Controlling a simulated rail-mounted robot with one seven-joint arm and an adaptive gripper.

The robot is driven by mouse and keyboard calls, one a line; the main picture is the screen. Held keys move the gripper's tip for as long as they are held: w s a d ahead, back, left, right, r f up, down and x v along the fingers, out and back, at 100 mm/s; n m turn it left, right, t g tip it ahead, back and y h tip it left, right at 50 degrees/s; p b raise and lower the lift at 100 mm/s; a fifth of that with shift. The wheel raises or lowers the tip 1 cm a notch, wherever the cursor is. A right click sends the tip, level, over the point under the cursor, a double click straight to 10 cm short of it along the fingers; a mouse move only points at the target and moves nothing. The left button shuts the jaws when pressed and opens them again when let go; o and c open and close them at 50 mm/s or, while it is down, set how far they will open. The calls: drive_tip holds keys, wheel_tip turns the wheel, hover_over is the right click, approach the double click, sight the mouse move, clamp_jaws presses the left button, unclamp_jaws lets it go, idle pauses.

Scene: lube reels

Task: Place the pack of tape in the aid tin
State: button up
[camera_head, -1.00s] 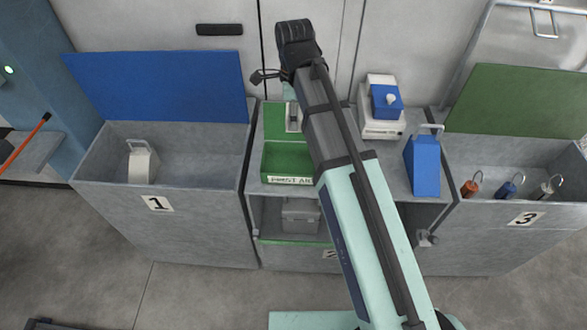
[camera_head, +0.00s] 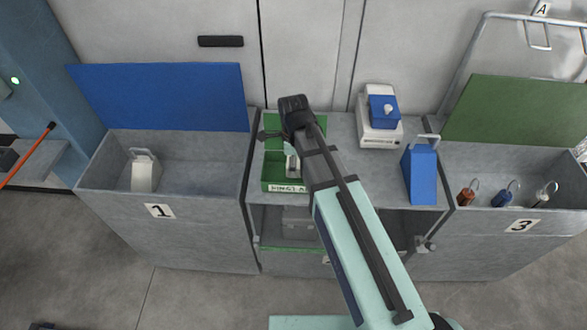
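The aid tin (camera_head: 284,187) is an open green box with a label on its front and its green lid raised behind. It stands on the middle cabinet's top. My gripper hangs below my dark wrist, over the tin, and is mostly hidden by my arm. A small pale grey-white shape (camera_head: 292,164) shows at the tin's opening, below the wrist. It may be the pack of tape or part of my gripper; I cannot tell which. The fingers are too small and covered to read as open or shut.
A white device with a blue block (camera_head: 383,112) and a blue weight-shaped block (camera_head: 421,172) stand right of my arm. Bin 1 (camera_head: 160,210) at left holds a pale handled block (camera_head: 145,173). Bin 3 (camera_head: 520,225) holds several small ringed cylinders. The tin's raised lid stands close to my wrist.

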drive_tip(key=shift+f+p, duration=0.4)
drive_tip(key=shift+f, duration=1.65)
drive_tip(key=shift+f, duration=0.2)
drive_tip(key=o, duration=0.8)
drive_tip(key=shift+r, duration=0.1)
drive_tip(key=shift+c, duration=0.2)
drive_tip(key=shift+r, duration=0.1)
wheel_tip(320, 180, up, 12)
drive_tip(key=b, duration=0.3)
